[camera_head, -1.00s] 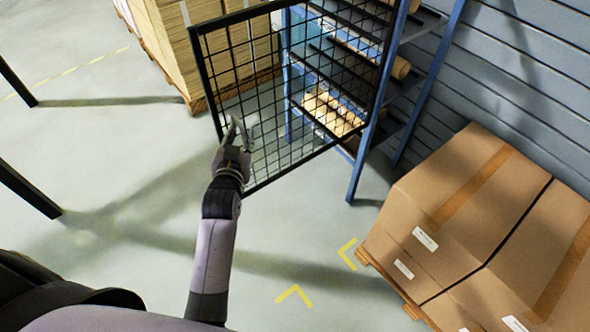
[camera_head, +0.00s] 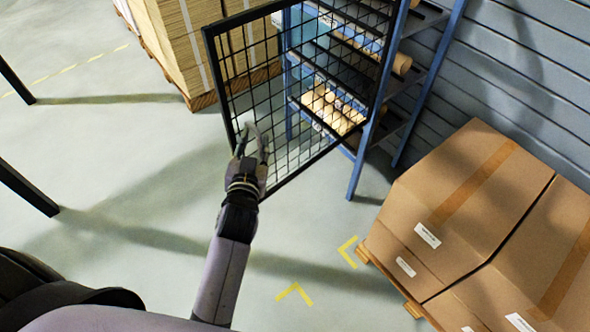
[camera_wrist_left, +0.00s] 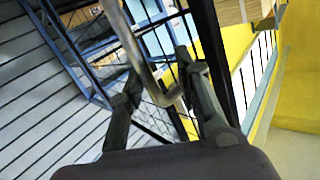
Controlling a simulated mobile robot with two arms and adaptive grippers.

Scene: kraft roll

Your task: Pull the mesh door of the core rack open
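The black mesh door (camera_head: 219,90) of the blue core rack (camera_head: 363,150) stands swung out from the rack, its free edge to the left. My left gripper (camera_head: 250,140) is at the lower part of that free edge. In the left wrist view, a bent grey metal handle (camera_wrist_left: 135,50) runs between the spread fingers of the left gripper (camera_wrist_left: 158,68). Gaps show beside the handle, so the fingers look open around it; contact is not clear. The door frame (camera_wrist_left: 212,50) stands just beyond. My right gripper is not in view.
Large cardboard boxes (camera_head: 450,210) on a pallet stand at the right. A pallet stack of tan sheets (camera_head: 175,45) stands behind the door at the upper left. Cardboard cores (camera_head: 330,108) lie on the rack shelves. The floor (camera_head: 130,200) left of the door is clear.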

